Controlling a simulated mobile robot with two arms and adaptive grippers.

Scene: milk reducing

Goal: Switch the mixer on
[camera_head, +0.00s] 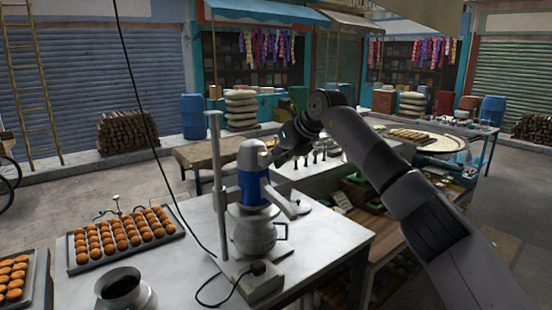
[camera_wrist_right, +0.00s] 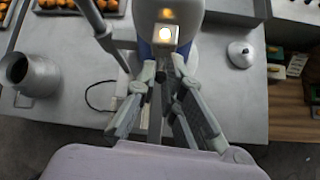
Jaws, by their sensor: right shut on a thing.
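The mixer (camera_head: 254,180) stands upright on the near table, with a white head, a blue body and a metal pot (camera_head: 254,230) below. It also shows in the right wrist view, with a glowing yellow-white light (camera_wrist_right: 166,34) on its front. My right gripper (camera_head: 274,158) reaches the mixer's head from the right. In the right wrist view my right gripper (camera_wrist_right: 162,74) has its fingertips close together on a small dark knob of the mixer, just below the light. The fingers partly hide this knob. My left gripper is not in view.
The metal table (camera_head: 190,225) holds trays of round orange-brown sweets (camera_head: 125,238) at left and an open metal jug (camera_head: 124,290) in front. A grey socket box (camera_head: 257,283) with a black plug and cable sits before the mixer. A metal lid (camera_wrist_right: 241,54) lies to the right.

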